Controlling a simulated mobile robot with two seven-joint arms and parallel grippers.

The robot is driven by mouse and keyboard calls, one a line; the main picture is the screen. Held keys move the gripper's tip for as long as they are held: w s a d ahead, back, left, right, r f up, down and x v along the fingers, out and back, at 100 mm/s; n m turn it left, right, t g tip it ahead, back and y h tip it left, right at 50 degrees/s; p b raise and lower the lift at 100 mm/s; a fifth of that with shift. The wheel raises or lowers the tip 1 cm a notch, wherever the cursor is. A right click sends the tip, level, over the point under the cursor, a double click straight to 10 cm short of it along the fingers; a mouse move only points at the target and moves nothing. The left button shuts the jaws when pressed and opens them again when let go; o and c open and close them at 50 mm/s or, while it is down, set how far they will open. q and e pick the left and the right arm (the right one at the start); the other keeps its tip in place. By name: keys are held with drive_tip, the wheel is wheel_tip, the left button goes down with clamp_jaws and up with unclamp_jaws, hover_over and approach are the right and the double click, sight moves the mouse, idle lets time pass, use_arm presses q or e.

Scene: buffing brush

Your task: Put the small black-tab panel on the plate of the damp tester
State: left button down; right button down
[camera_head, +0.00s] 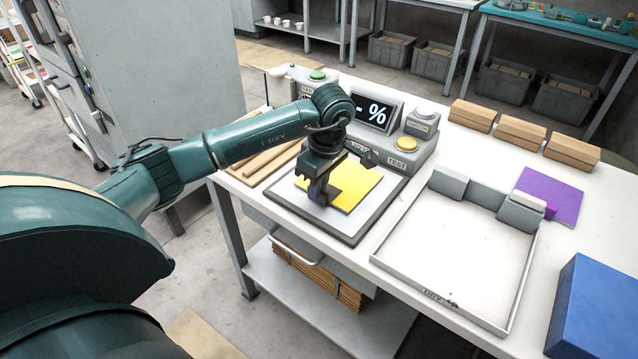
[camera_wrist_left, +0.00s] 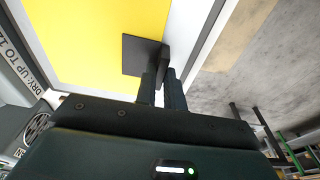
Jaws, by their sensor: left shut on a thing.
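The small yellow panel (camera_head: 364,186) with a black tab lies flat over the white plate (camera_head: 285,193) of the damp tester (camera_head: 405,150). I cannot tell whether it rests on the plate or hovers just above it. My left gripper (camera_head: 319,194) is shut on the black tab at the panel's left edge. In the left wrist view, the fingers (camera_wrist_left: 163,92) grip the upright part of the black tab (camera_wrist_left: 143,55), and the yellow surface (camera_wrist_left: 85,40) spreads beside it. The tester's display (camera_head: 372,112) reads "- %". My right gripper is not in view.
A shallow tray marked DRY (camera_head: 440,291) stands right of the tester, with grey blocks at its back edge. A purple panel (camera_head: 550,190) lies beyond it. A blue box (camera_head: 597,305) is at the front right. Wooden strips lie left of the plate. Brown boxes (camera_head: 521,131) line the back.

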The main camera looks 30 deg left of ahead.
use_arm(q)
drive_tip(key=shift+f, duration=0.2)
drive_tip(key=c, duration=1.5)
unclamp_jaws()
drive_tip(key=shift+r, duration=0.1)
